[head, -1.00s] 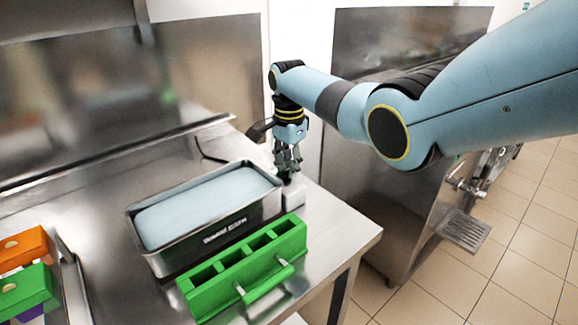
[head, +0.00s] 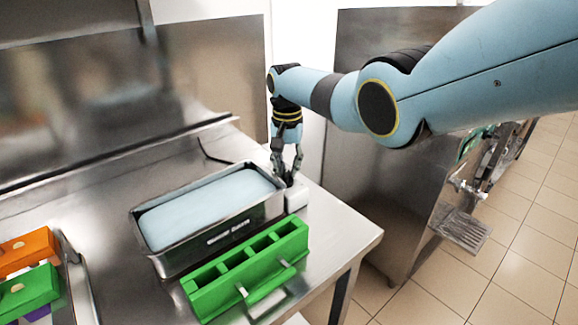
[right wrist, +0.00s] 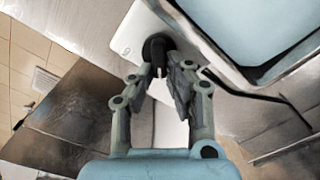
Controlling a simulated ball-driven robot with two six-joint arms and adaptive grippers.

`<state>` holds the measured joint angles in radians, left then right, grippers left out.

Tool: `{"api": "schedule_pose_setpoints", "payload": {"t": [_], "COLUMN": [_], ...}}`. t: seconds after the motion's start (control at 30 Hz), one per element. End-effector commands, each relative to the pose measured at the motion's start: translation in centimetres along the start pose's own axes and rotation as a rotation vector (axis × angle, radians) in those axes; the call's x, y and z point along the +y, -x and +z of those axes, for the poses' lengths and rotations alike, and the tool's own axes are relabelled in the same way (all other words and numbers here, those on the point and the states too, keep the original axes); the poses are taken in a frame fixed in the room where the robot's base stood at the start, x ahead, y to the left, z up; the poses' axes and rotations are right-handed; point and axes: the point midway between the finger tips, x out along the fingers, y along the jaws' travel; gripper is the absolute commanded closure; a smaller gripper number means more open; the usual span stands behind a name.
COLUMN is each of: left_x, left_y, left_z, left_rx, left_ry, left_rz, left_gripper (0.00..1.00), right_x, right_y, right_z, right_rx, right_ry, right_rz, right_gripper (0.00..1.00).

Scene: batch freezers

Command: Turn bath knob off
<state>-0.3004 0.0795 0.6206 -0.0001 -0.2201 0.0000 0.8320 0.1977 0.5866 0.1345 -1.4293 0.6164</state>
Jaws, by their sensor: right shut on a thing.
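The metal bath (head: 165,262) with pale blue liquid stands on the steel counter. Its white control box (head: 297,197) sits at its right end and carries the black bath knob, seen clearly in the right wrist view (right wrist: 157,48). My right gripper (head: 287,178) points down over the box. In the right wrist view its fingertips (right wrist: 161,66) are at the knob, closed on its sides. The knob is mostly hidden by the fingers in the head view. My left gripper is out of view.
A green rack (head: 245,268) with a handle stands in front of the bath. Orange (head: 27,250) and green (head: 28,292) pieces lie at the left. A black cable (head: 212,155) runs behind the bath. The counter's right corner is bare.

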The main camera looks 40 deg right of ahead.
Motion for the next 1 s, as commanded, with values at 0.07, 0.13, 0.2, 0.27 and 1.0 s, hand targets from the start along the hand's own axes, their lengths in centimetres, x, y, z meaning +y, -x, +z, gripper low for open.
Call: {"api": "schedule_pose_setpoints", "payload": {"t": [0.07,0.13,0.2,0.27,1.0], "left_x": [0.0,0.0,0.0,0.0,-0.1], "left_y": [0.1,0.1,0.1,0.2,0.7], "left_z": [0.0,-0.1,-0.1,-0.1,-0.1], "left_rx": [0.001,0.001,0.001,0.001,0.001], "left_ry": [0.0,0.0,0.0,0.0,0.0], "left_rz": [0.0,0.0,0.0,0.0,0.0], "left_gripper": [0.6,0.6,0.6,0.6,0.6], "right_x": [-0.1,-0.2,-0.3,-0.4,-1.2], "right_y": [0.0,0.0,0.0,0.0,0.0], "right_z": [0.0,0.1,0.0,0.1,0.6], "right_rx": [-0.001,-0.001,0.0,0.0,0.0], "right_ry": [0.073,0.139,0.206,0.263,0.812], "right_rz": [0.001,0.001,0.001,0.001,0.0], "right_gripper": [1.0,1.0,1.0,1.0,1.0]}}
